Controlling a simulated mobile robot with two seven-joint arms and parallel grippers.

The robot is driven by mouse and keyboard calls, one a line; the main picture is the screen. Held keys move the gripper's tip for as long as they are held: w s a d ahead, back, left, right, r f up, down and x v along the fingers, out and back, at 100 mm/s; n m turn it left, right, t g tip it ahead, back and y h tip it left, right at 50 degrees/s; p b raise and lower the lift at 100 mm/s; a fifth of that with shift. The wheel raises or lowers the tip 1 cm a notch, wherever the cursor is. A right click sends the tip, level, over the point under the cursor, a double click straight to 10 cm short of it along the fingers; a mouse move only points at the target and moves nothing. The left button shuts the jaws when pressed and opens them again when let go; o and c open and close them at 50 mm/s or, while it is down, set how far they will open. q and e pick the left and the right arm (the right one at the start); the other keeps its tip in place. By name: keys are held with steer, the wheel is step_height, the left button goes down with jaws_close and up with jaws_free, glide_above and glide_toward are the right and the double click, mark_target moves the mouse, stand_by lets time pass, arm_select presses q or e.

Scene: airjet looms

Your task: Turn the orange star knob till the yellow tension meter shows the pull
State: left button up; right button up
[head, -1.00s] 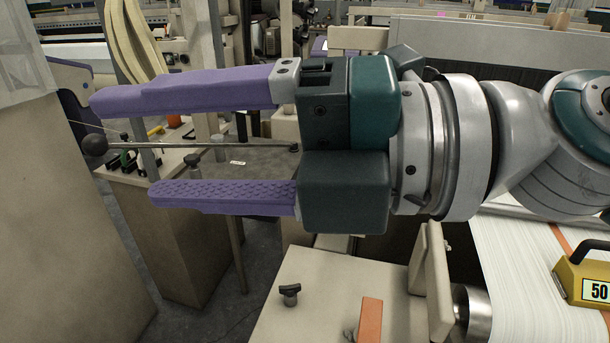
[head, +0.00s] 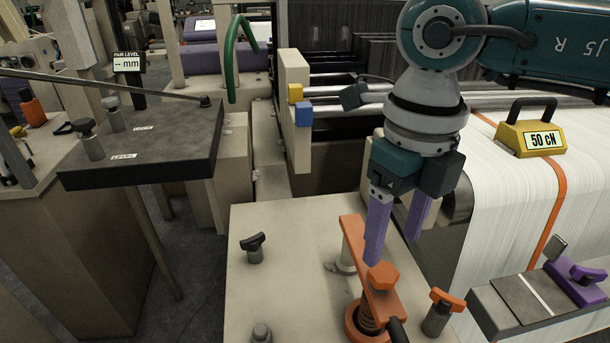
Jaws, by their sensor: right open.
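The orange star knob (head: 382,276) sits at the near end of an orange arm, above a spring on the beige machine top (head: 290,290). My right gripper (head: 394,246) points down just above and behind the knob, its two purple fingers apart and nothing visible between them. The left fingertip is close to the knob; I cannot tell whether it touches. The yellow tension meter (head: 531,139) stands on the white warp sheet at the right and reads 50 cN. My left gripper is not in view.
An orange-topped handle (head: 447,300) stands right of the knob, and a black wing knob (head: 254,246) to its left. A dark plate (head: 150,150) with posts is at the left. A purple clamp block (head: 575,280) lies at the lower right.

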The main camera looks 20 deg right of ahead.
mark_target(383, 272)
step_height(383, 272, down, 6)
steer(key=b, duration=0.4)
steer(key=shift+r, duration=0.1)
steer(key=shift+a+r+p, duration=0.1)
steer(key=shift+r+p, duration=0.2)
steer(key=shift+f, duration=0.1)
steer(key=c, duration=1)
